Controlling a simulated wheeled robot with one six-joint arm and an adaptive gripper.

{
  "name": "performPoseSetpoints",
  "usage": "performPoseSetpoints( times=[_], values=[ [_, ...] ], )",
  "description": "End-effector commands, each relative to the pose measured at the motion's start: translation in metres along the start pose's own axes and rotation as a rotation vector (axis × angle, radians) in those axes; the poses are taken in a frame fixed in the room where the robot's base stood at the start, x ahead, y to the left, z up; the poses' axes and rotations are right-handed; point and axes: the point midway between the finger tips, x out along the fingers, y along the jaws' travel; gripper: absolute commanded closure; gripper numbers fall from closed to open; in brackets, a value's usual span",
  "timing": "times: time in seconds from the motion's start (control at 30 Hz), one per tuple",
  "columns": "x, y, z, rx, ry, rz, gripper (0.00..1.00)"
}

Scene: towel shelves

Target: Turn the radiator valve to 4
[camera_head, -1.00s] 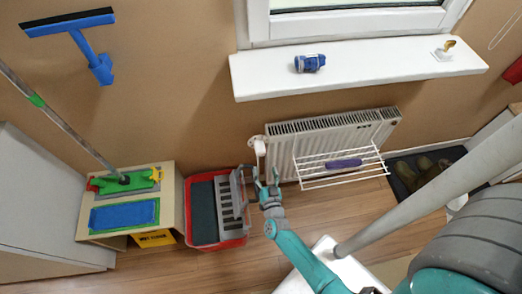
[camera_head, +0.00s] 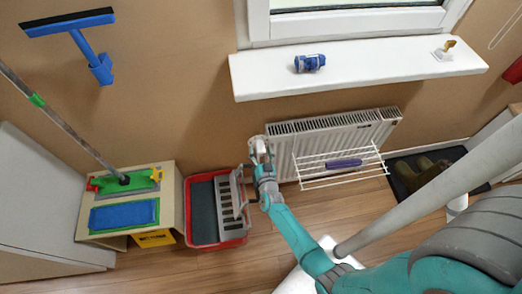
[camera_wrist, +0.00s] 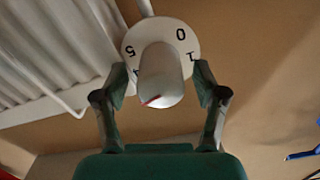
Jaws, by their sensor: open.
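The radiator valve is a white knob (camera_wrist: 161,78) with a red mark near its lower end, in front of a round white dial (camera_wrist: 158,32). The dial shows 0, 5 and 1; another digit at the lower left is partly covered by the knob and finger. My gripper (camera_wrist: 162,98) is open, with one finger on each side of the knob. I cannot tell whether either finger touches it. In the head view the valve (camera_head: 258,142) is at the radiator's left end, partly hidden by my gripper (camera_head: 261,160).
The white radiator (camera_head: 335,130) is right of the valve, with a wire drying rack (camera_head: 340,168) holding a purple item. A red crate (camera_head: 218,240) stands on the floor to the left. The windowsill (camera_head: 380,65) juts out above.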

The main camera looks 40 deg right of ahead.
Motion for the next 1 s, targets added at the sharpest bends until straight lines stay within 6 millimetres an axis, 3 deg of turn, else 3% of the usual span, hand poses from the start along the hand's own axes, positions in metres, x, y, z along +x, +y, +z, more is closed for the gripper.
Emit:
performPoseSetpoints(
  times=[0.03,0.27,0.77,0.8,0.9,1.0],
  values=[
    [-0.0001,0.0,0.0001,0.0,0.0,0.0,0.32],
    [-0.0003,0.0001,0.0001,0.0,0.0,0.0,0.89],
    [-0.0003,0.0006,0.0001,0.057,0.0,0.001,0.89],
    [-0.0003,0.0006,0.0001,0.057,0.0,0.001,0.49],
    [-0.0003,0.0005,0.0002,0.057,0.0,0.001,0.29],
    [-0.0004,0.0004,0.0002,0.057,0.0,0.001,0.29]
  ],
)
